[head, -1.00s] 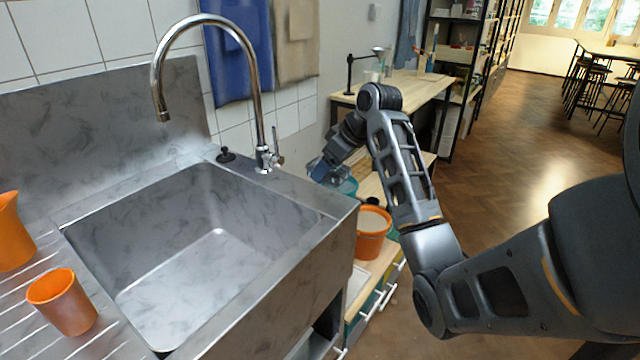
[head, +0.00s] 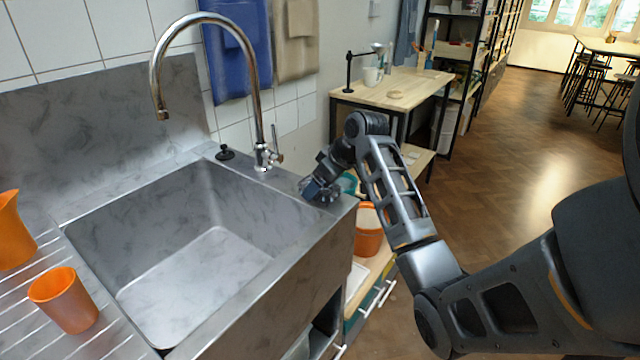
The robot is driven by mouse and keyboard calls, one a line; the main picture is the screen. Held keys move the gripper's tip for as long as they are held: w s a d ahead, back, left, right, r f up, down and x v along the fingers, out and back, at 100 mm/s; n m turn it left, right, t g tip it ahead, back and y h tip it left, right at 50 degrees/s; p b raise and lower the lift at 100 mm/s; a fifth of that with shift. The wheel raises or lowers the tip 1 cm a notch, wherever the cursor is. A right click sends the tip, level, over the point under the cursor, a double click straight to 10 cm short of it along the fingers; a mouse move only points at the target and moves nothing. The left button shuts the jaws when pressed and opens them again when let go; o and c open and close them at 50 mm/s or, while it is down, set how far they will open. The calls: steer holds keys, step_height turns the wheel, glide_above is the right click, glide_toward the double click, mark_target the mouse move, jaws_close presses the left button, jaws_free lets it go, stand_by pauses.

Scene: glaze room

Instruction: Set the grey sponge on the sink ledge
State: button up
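The steel sink ledge (head: 286,182) runs behind and to the right of the basin, past the foot of the tap. My gripper (head: 316,194) is low over the right end of this ledge, to the right of the tap. It points down and left, and its fingers are small and dark. I cannot make out a grey sponge anywhere; if it is at the fingers, the gripper hides it or it blends in. Whether the fingers are open or shut does not show, nor whether they touch the ledge.
The tap (head: 262,120) and a black stopper (head: 225,153) stand on the back ledge. The basin (head: 200,270) is empty. Orange cups (head: 63,300) stand on the drainboard at left. An orange bucket (head: 368,240) sits lower, right of the sink. A wooden table (head: 400,88) is behind.

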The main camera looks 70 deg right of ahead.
steer(key=o, duration=0.4)
steer(key=v, duration=1.2)
steer(key=shift+r, duration=0.15)
